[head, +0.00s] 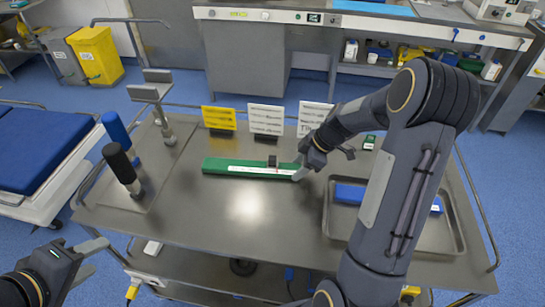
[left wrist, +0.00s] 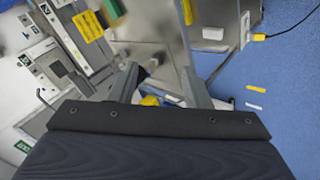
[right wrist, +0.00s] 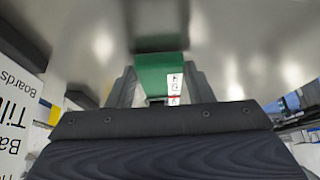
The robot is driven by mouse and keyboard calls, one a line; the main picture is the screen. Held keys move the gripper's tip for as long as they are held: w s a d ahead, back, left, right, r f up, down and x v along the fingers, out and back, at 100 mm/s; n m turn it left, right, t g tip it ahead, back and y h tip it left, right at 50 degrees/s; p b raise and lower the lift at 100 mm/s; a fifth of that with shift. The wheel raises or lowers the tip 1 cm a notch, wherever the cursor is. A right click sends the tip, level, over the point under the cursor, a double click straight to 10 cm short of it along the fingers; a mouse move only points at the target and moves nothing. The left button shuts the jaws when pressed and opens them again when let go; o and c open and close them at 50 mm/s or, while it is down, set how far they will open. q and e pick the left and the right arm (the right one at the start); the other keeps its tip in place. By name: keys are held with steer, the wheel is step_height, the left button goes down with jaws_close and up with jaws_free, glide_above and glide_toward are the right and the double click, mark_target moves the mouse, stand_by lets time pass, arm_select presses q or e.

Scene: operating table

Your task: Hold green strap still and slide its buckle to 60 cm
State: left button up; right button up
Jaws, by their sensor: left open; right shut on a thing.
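The green strap (head: 222,166) lies flat across the steel table with a white marked scale along its front side. Its dark buckle (head: 272,161) sits towards the strap's right part; I cannot read its scale position. My right gripper (head: 299,172) is shut on the strap's right end. In the right wrist view the green strap (right wrist: 160,68) runs between the fingers (right wrist: 160,92), with part of its white scale visible. My left gripper (head: 92,259) is open and empty off the table's front left edge; its fingers (left wrist: 160,88) also show in the left wrist view.
Behind the strap stand a yellow sign (head: 218,118) and two white signs (head: 266,119). Blue and black upright handles (head: 120,163) stand at the left. A tray (head: 425,240) with blue items is at the right. The table's front middle is clear.

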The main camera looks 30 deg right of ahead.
arm_select(q)
steer(key=w+d+n+t+h, duration=0.15)
steer(key=w+d+n, duration=0.4)
steer(key=d, duration=0.55)
steer(key=w+d+n+t+h, duration=0.15)
steer(key=w+d+n, duration=0.45)
steer(key=d, duration=0.6)
steer(key=n, duration=1.2)
glide_toward(272, 157)
steer(key=shift+s+a+r+t+y, duration=0.15)
steer(key=shift+s+t+y, duration=0.15)
steer(key=shift+s, duration=0.45)
steer(key=shift+w+d, duration=0.2)
steer(key=shift+d, duration=0.05)
steer(key=x, duration=1.1)
steer(key=shift+w, duration=0.15)
jaws_close()
